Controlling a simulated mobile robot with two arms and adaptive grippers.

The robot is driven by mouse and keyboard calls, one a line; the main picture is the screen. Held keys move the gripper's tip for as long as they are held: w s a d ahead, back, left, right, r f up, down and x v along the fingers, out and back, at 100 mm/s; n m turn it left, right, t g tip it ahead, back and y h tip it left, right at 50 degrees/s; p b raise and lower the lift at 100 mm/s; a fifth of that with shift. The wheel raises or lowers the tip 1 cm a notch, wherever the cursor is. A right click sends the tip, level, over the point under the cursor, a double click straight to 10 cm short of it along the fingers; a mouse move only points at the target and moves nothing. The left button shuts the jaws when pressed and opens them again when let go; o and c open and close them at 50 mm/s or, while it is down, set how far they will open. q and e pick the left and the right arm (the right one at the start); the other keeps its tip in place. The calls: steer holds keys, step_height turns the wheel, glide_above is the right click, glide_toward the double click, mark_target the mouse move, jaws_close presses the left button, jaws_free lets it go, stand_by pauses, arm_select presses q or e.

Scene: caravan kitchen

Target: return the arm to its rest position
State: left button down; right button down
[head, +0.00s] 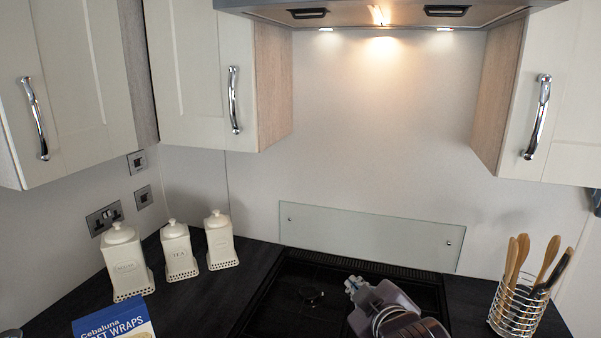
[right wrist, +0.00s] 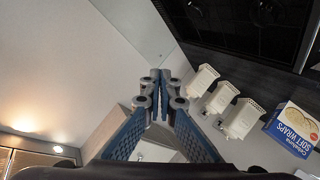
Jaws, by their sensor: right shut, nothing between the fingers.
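My right gripper (head: 354,284) is in the lower middle of the head view, above the dark hob (head: 290,305), with part of my arm behind it. In the right wrist view its two blue ridged fingers meet at the tips (right wrist: 160,78), shut with nothing between them. My left gripper is not in view.
Three white lidded canisters (head: 176,250) stand on the dark counter (head: 215,295) at left, with a blue wraps box (head: 113,318) in front. A wire holder (head: 515,308) with wooden utensils stands at right. Cupboards and an extractor hood (head: 385,14) hang above. A glass splashback (head: 368,236) is behind the hob.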

steer(key=s+d+f+m+g+h, duration=0.1)
steer(key=s+d+f+m+g, duration=0.15)
steer(key=s+f, duration=0.65)
steer(key=s+d+f+m+g, duration=0.25)
steer(key=s+f, duration=0.45)
steer(key=f, duration=0.4)
steer(key=s+d+f+m+g, duration=0.2)
steer(key=s+f, duration=0.2)
steer(key=s, duration=0.5)
steer(key=s+d+f+m+g, duration=0.1)
steer(key=s+d+f+g, duration=0.25)
steer(key=s, duration=0.55)
steer(key=s+f+b+x, duration=0.1)
steer(key=s+b+x, duration=0.15)
steer(key=x, duration=1.15)
steer(key=s+d+f+b+x, duration=0.15)
steer(key=s+x, duration=0.25)
steer(key=x, duration=1.1)
steer(key=s+d+f+g+b, duration=0.1)
steer(key=s+f+b, duration=0.3)
steer(key=s+f, duration=1.4)
step_height(320, 180, down, 3)
steer(key=shift+s+d+r+n+g+h, duration=0.1)
steer(key=shift+s+d+n+g+h, duration=0.25)
steer(key=shift+d, duration=0.35)
